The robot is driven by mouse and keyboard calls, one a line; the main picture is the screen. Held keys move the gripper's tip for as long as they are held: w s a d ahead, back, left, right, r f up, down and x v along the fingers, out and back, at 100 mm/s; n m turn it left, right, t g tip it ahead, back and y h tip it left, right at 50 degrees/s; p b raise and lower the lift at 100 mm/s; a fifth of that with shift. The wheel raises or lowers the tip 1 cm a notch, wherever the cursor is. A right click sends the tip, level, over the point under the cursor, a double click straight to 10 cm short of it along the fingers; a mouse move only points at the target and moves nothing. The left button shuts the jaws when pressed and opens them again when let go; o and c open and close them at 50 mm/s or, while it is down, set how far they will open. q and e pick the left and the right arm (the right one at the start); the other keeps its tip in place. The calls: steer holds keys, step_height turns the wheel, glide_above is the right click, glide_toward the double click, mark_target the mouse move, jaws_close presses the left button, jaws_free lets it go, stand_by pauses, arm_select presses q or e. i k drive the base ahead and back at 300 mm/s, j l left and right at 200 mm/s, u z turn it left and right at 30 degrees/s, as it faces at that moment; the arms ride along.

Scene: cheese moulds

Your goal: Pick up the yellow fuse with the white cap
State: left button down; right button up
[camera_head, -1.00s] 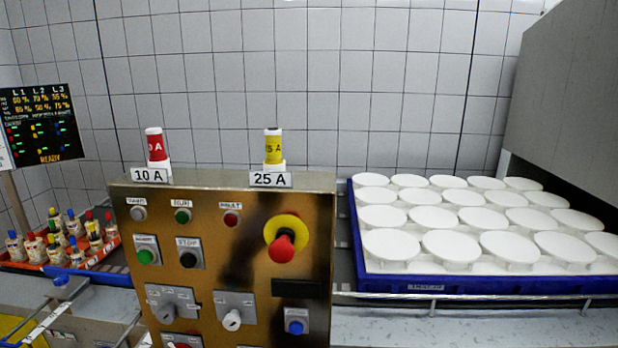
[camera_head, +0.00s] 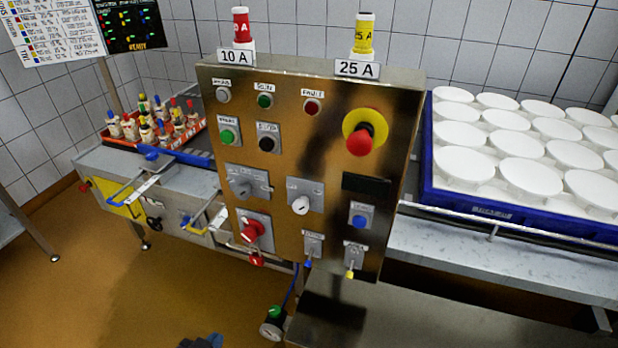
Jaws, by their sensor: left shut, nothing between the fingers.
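The yellow fuse (camera_head: 364,36) stands upright in a white holder on top of the brass-coloured control panel, behind the "25 A" label (camera_head: 357,69). Only a small dark tip of my left gripper (camera_head: 203,342) shows at the bottom edge, low and far from the yellow fuse. It is shut and empty. My right gripper is not in view.
The control panel (camera_head: 330,110) has buttons, knobs and a red emergency stop (camera_head: 360,138). A blue crate (camera_head: 470,205) of white discs is at the right. An orange tray (camera_head: 122,145) of small bottles with coloured tops is at the left. A gauge (camera_head: 272,328) hangs low.

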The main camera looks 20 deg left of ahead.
mark_target(364, 32)
steer(key=i+j+z, duration=0.15)
steer(key=j+z, duration=0.25)
steer(key=j, duration=0.3)
steer(key=j+z, duration=0.4)
steer(key=j, duration=0.3)
steer(key=j+z, duration=0.45)
steer(key=j, duration=0.3)
steer(key=k+j+z, duration=0.25)
steer(key=j+z, duration=0.15)
steer(key=j, duration=0.25)
steer(key=k+l+u, duration=0.15)
steer(key=l+u, duration=0.25)
steer(key=k+l+u, duration=0.15)
steer(key=l+u, duration=0.2)
